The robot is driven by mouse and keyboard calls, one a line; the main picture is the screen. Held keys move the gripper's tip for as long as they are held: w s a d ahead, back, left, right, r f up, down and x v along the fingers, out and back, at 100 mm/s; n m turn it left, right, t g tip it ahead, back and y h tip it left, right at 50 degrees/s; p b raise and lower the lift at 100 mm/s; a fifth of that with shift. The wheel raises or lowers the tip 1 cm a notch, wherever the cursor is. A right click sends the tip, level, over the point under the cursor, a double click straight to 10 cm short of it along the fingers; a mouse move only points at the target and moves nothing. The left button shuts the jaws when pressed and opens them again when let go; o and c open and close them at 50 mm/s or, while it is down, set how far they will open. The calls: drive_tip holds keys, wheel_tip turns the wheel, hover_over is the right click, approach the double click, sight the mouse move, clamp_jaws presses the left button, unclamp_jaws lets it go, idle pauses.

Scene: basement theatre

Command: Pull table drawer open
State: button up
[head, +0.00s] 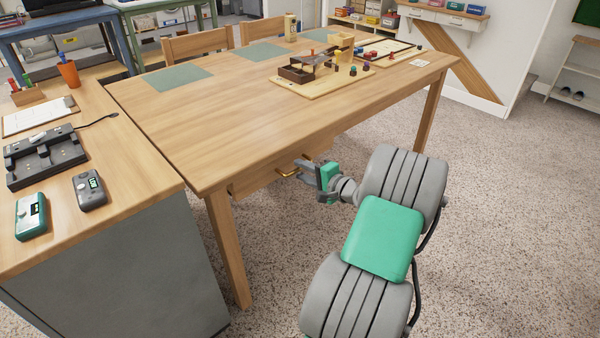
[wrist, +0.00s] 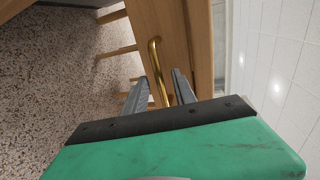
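The wooden table (head: 240,125) stands in the middle of the head view. Its drawer (head: 256,179) is under the near long edge, with a brass bar handle (head: 286,174); the drawer looks shut, though my gripper partly hides it. In the wrist view the drawer front (wrist: 182,38) fills the upper middle, and the brass handle (wrist: 154,58) runs down between my fingers. My gripper (head: 306,169) is at the handle. In the wrist view my gripper (wrist: 160,76) is open, one finger on each side of the handle, with gaps visible.
A wooden-topped counter (head: 130,190) with handheld devices and a charging dock stands close on the left. A near table leg (head: 228,250) is left of my arm. Board games (head: 320,75) lie on the tabletop. The speckled floor (head: 500,200) to the right is clear.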

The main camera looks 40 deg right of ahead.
drive_tip(key=shift+x, duration=0.9)
drive_tip(key=shift+c, duration=0.2)
clamp_jaws()
idle(0.4)
